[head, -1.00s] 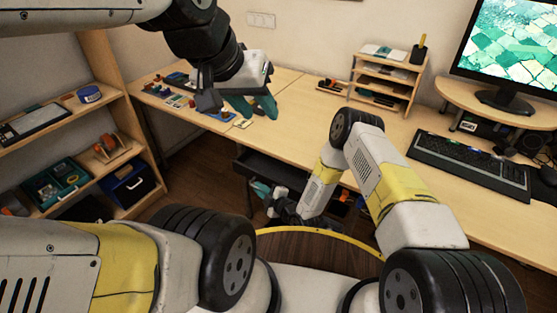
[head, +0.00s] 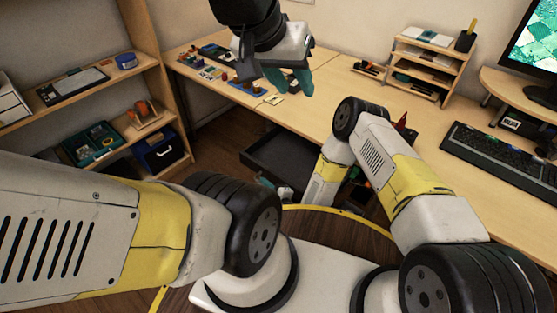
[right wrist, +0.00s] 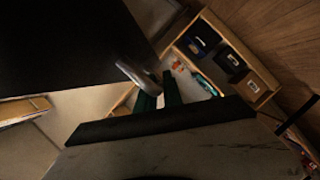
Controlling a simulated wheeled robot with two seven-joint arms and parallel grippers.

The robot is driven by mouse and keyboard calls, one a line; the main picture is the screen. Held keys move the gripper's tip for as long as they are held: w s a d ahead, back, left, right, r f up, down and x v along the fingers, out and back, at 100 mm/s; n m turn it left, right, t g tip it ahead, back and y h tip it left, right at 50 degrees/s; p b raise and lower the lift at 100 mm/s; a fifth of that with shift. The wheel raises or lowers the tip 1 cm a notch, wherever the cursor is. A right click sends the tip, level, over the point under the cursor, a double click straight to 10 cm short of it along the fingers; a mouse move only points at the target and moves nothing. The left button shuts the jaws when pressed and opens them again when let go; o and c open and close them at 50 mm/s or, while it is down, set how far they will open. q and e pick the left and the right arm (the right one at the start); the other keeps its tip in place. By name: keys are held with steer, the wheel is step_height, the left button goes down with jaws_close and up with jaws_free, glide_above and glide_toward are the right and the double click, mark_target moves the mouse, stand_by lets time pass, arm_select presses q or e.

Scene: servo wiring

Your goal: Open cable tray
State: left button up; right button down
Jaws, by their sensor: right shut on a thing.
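The cable tray (head: 287,150) is a dark drawer under the desk. In the head view it stands pulled out, and the part of its inside that shows looks bare. My right gripper (head: 268,184) is low at the tray's front, partly hidden by my own arm. In the right wrist view its teal fingers (right wrist: 160,94) are shut on a metal handle (right wrist: 138,77) beside a large dark panel. My left gripper (head: 290,78) hangs above the left part of the desk, apart from the tray. Its teal fingers point down, and their gap is unclear.
The wooden desk (head: 330,100) carries small parts (head: 215,72) at the left, a tiered organizer (head: 425,65) and a keyboard (head: 500,152). A wooden shelf (head: 90,100) with boxes stands at the left. Dark floor shows between shelf and tray.

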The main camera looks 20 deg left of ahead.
steer(key=c, duration=1.5)
jaws_free()
steer(key=v, duration=0.7)
steer(key=shift+s+d+r, duration=0.1)
steer(key=shift+s+d, duration=0.1)
steer(key=shift+d, duration=0.15)
steer(key=shift+d, duration=0.1)
